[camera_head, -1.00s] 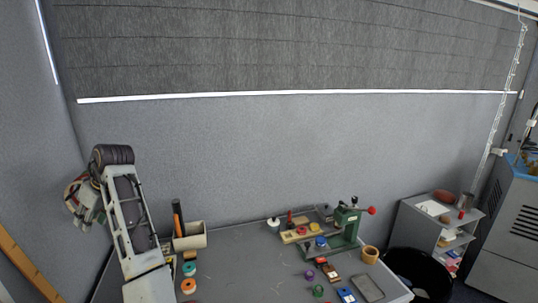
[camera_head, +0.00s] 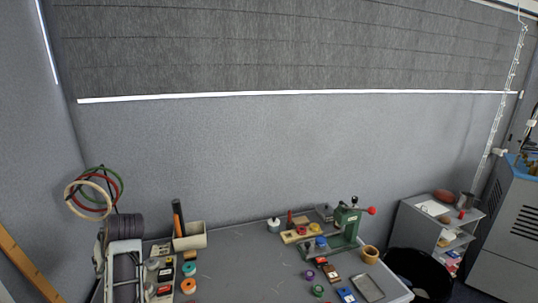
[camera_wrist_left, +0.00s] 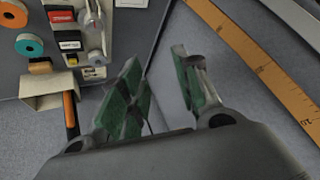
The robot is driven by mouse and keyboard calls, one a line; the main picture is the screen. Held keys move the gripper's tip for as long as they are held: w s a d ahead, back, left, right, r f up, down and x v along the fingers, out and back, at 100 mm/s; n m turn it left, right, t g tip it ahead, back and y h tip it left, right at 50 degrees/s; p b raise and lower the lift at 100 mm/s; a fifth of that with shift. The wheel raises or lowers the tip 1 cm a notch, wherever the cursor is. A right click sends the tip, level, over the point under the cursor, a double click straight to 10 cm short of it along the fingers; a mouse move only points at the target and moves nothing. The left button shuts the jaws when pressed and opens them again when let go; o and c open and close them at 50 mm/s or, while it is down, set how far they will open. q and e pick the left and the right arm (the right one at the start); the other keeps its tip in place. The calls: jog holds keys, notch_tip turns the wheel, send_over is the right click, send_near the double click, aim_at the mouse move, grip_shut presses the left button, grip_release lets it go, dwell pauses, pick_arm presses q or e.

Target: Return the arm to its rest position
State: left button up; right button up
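My left arm (camera_head: 123,262) stands at the lower left of the head view, folded low beside the table's left end. Its gripper is hidden or out of frame there. In the left wrist view my left gripper (camera_wrist_left: 156,62) shows two green-padded fingers apart with nothing between them. It hangs clear of the table items. My right arm and gripper are in neither view.
The grey table (camera_head: 235,265) has a bare middle. A cream holder (camera_head: 190,236) and tape rolls (camera_head: 188,286) stand near my arm. A green press (camera_head: 346,225) is at right. Coloured loops (camera_head: 95,193) show against the wall; a wooden ruler (camera_wrist_left: 245,52) lies beside the gripper.

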pick_arm(q)
jog(key=s+d+f+m+t+h, duration=0.25)
jog(key=s+d+f+m, duration=0.45)
jog(key=d+f, duration=0.4)
jog(key=s+d+f+m+g+h, duration=0.1)
jog(key=s+d+f+m+h, duration=0.15)
jog(key=s+d, duration=0.45)
jog(key=s+d+f+m+g+h, duration=0.1)
jog(key=s+d+f+m+h, duration=0.1)
jog(key=s+d+f, duration=0.35)
jog(key=s+f+g, duration=0.1)
jog(key=s+f, duration=0.1)
jog(key=f, duration=1.4)
jog(key=s+f, duration=0.3)
jog(key=f, duration=1.3)
jog(key=s+a+f+g, duration=0.1)
jog(key=s+a+f, duration=0.2)
jog(key=s+f, duration=1.6)
jog(key=shift+s+a+f, duration=0.15)
jog(key=shift+s+f, duration=0.15)
jog(key=shift+s, duration=1.3)
